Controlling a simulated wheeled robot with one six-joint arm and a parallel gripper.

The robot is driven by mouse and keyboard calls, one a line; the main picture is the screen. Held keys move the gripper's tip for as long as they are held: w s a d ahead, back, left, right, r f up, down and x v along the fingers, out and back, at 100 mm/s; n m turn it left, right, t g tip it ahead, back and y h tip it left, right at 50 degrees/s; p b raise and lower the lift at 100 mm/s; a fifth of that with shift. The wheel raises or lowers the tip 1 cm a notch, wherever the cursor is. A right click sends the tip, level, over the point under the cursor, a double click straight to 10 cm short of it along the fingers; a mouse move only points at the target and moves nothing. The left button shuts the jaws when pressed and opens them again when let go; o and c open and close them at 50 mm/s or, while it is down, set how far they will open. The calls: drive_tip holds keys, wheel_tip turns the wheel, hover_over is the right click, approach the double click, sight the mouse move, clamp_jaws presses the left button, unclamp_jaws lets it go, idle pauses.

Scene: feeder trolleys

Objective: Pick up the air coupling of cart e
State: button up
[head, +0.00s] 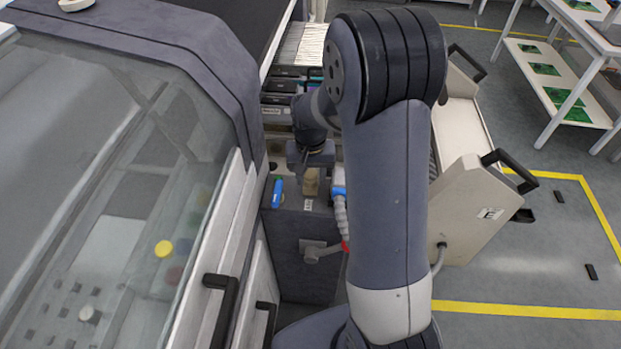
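Cart e (488,213) stands at the right, a beige cart with a black handle and an "E" label. A hose end with a blue collar (339,191) and a grey ribbed hose (341,218) shows just left of my arm; it looks like the air coupling. A red ring sits lower on that hose, and my arm hides part of it. My gripper (310,176) points down above the dark grey housing, left of the blue collar and apart from it. A small tan block is at its fingertips; whether they touch it is unclear. The finger gap is too small to read.
A machine with a clear cover (110,150) and black handles fills the left. A blue part (277,192) stands on the dark housing (300,255), which has a grey lever (318,252). Feeders (283,88) lie behind my gripper.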

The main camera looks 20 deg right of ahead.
sight(311, 173)
clamp_jaws()
idle(0.3)
wheel_tip(311, 173, up, 10)
drive_tip(key=shift+f, duration=0.1)
wheel_tip(311, 173, up, 3)
drive_tip(key=p, duration=0.2)
drive_tip(key=shift+p, duration=0.4)
idle(0.3)
